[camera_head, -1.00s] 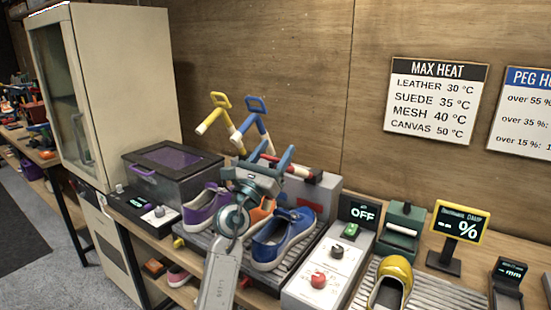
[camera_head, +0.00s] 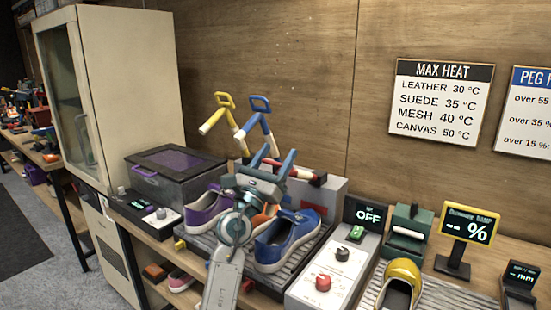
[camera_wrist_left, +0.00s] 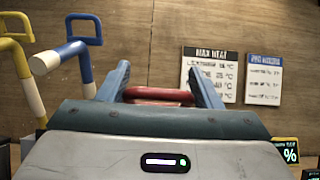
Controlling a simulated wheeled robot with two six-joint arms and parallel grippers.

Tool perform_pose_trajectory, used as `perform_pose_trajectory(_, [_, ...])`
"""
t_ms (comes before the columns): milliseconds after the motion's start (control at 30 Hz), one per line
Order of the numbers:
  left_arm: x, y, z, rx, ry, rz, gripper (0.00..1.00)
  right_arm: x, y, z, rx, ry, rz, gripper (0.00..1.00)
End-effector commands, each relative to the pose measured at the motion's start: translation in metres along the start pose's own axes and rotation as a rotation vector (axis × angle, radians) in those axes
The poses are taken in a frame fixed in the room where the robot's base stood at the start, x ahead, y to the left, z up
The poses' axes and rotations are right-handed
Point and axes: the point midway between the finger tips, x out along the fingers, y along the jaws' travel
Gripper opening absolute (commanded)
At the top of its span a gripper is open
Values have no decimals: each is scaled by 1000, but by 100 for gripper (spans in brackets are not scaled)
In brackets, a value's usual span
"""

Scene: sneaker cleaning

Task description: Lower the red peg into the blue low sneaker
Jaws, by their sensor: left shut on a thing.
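The blue low sneaker (camera_head: 288,242) sits on the grey ribbed mat below my left gripper, its opening facing up. My left gripper (camera_head: 275,160) is raised above and behind it, its blue fingers pointing up toward the wall. It is shut on the red peg (camera_head: 303,174); the peg's red handle (camera_wrist_left: 158,95) lies across between the fingers in the left wrist view. The peg is apart from the sneaker. Much of its shaft is hidden by my gripper. My right gripper is not in view.
A yellow peg (camera_head: 222,98) and a blue peg (camera_head: 261,105) stand behind my gripper. Purple (camera_head: 205,207) and orange sneakers sit left of the blue one. A control box (camera_head: 325,272) and yellow shoe (camera_head: 403,270) are to the right. A lidded bin (camera_head: 172,178) stands left.

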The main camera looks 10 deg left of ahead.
Motion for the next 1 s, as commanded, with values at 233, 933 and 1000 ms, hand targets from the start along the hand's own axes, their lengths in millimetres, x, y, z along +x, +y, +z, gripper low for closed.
perform_pose_trajectory(233, [0, 0, 0, 1, -1, 0, 69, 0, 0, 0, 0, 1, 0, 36])
perform_pose_trajectory(933, [-78, 0, -2, 2, 1, 0, 69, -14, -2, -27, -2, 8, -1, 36])
perform_pose_trajectory(1000, [-89, 0, -2, 2, 1, 0, 69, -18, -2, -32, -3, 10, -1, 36])
